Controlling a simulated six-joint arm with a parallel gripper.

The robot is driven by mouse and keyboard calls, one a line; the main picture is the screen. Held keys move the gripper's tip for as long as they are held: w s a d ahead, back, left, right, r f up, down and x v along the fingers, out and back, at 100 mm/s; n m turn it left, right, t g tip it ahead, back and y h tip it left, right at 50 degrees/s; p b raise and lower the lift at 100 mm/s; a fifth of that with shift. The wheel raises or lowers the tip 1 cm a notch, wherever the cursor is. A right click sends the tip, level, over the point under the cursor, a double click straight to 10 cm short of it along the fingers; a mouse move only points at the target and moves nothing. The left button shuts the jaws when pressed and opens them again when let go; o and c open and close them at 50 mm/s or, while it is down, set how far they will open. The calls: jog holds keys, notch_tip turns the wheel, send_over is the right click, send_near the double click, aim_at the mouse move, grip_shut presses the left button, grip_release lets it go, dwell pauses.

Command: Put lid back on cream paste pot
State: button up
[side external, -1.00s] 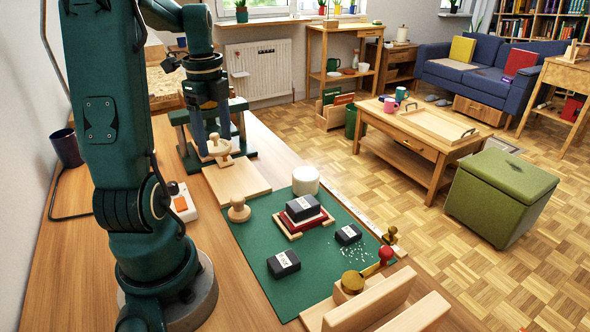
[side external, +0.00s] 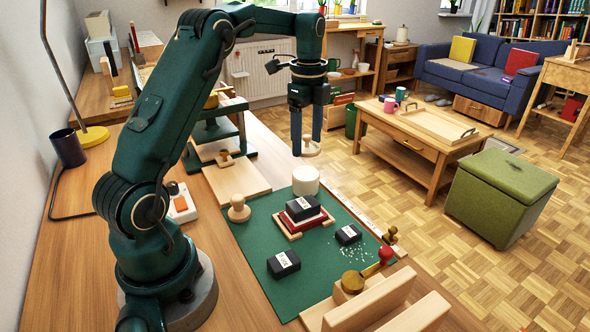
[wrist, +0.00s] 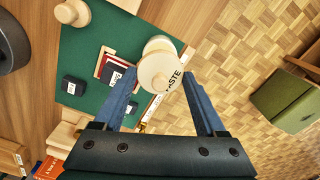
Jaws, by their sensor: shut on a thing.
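The pot (side external: 306,181) is a white cylinder at the far right corner of the green mat, near the table edge. My gripper (side external: 306,150) is shut on a pale round lid with a knob (side external: 311,149), held in the air above and beyond the pot in the side view. In the wrist view the lid (wrist: 159,75) sits between my two blue fingertips (wrist: 159,78) and overlaps the pot (wrist: 160,44), hiding part of it. The lid appears apart from the pot. The pot's opening is not clearly visible.
The green mat (side external: 255,236) holds several black blocks, one on a red and wooden holder (side external: 303,222). A wooden knob piece (side external: 238,209) stands left of the pot. A wooden board (side external: 237,181) and green stand (side external: 218,133) are behind. The floor lies beyond the table edge.

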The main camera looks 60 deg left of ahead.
aim_at(306, 173)
jog(key=shift+f, duration=2.7)
jog(key=shift+f, duration=0.1)
jog(key=o, duration=1.3)
jog(key=shift+c, duration=0.2)
jog(key=shift+r, duration=3.5)
